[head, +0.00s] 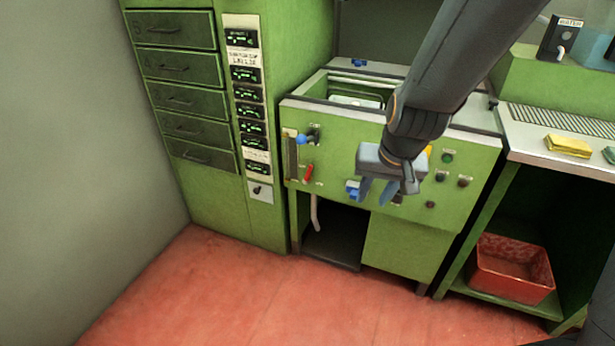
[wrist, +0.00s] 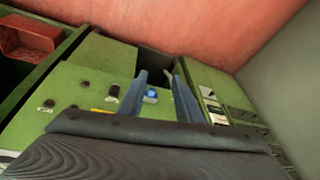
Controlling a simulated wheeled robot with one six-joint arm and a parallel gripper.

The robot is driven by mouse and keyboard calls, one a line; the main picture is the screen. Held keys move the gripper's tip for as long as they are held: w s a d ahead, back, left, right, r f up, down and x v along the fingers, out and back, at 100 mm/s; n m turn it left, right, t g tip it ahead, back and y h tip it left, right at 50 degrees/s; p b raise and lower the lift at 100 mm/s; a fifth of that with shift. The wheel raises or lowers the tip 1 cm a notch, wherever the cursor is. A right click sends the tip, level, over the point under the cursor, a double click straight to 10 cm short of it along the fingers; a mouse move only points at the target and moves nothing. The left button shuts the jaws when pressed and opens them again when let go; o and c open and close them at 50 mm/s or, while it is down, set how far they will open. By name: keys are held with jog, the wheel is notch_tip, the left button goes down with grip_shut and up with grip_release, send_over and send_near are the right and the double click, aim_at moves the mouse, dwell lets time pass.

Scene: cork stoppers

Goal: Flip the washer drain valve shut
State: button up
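The washer (head: 410,235) is a green cabinet with an open basin on top and controls on its front. A small blue handle (head: 353,187) sits low on that front and is likely the drain valve. My gripper (head: 376,200) is in front of the panel, just right of this handle in the head view. In the wrist view the gripper (wrist: 160,76) has its fingers apart, with the blue handle (wrist: 151,94) showing between them. I cannot tell whether a finger touches it. The handle's exact turn is too small to read.
A blue-knobbed lever (head: 302,139) and a red lever (head: 308,172) are on the panel's left. A drawer cabinet (head: 180,95) stands left. A red tub (head: 512,268) sits on a low shelf at right, below a yellow sponge (head: 568,146). The red floor (head: 240,290) in front is clear.

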jog(key=w+a+f+m+t+b, duration=0.1)
jog(key=w+a+f+t+b, duration=0.15)
jog(key=w, duration=0.25)
jog(key=w+a+f+t+b, duration=0.1)
jog(key=w+a+f, duration=0.25)
jog(key=w, duration=0.25)
jog(key=w+a+f+m+t+b, duration=0.1)
jog(key=w+a+f+t, duration=0.1)
jog(key=w+a, duration=0.25)
jog(key=m+t+h+b, duration=0.4)
jog(key=t+h+b, duration=0.3)
jog(key=t+b, duration=0.1)
send_near(309, 171)
jog(key=b+x, duration=0.1)
jog(key=x, duration=0.7)
grip_shut()
jog(key=shift+s, duration=0.1)
